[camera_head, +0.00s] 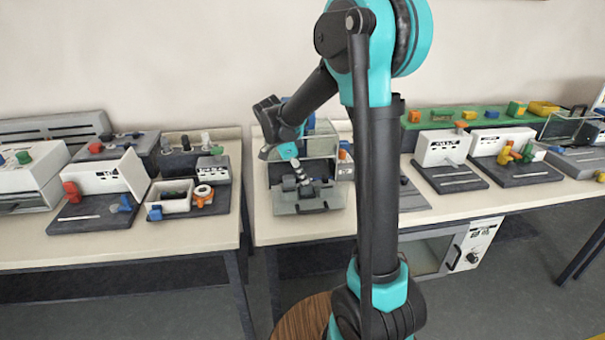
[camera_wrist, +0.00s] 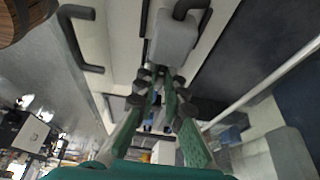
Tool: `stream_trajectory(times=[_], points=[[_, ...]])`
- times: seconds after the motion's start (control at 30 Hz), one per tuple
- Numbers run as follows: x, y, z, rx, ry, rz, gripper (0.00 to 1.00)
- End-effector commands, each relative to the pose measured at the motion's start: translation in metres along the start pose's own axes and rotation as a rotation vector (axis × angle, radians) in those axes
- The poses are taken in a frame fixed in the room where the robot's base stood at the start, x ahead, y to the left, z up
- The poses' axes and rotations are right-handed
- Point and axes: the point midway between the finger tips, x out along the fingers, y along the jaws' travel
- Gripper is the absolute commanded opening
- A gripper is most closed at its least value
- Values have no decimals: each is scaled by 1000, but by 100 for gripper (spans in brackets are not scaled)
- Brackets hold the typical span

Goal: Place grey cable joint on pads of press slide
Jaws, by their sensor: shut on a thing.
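My gripper (camera_head: 301,172) reaches down over the press slide (camera_head: 318,207), a clear-sided tray with a dark handle at its front. Dark grey pads (camera_head: 289,183) stand on the slide close to the fingertips. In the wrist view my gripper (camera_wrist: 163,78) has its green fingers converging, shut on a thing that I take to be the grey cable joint. The joint is mostly hidden between the dark fingertips. A light grey block (camera_wrist: 176,40) lies just beyond the tips; I cannot tell whether it is a pad or part of the joint. Contact with the pads is unclear.
The press's clear housing (camera_head: 320,145) stands behind the slide. To the left, another table holds a white bin (camera_head: 170,205) and several fixtures. To the right are white-and-black stations (camera_head: 443,150) and a green board (camera_head: 465,115). Bare tabletop (camera_head: 275,232) lies before the slide.

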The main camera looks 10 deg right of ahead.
Motion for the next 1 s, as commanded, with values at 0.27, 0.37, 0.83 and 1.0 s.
stream_trajectory(times=[0.27,0.37,0.83,1.0], points=[[0,0,0,0,0,0,0],[1,0,0,0,0,0,0],[9,0,4,0,-1,0,0],[12,1,5,0,-3,0,0]])
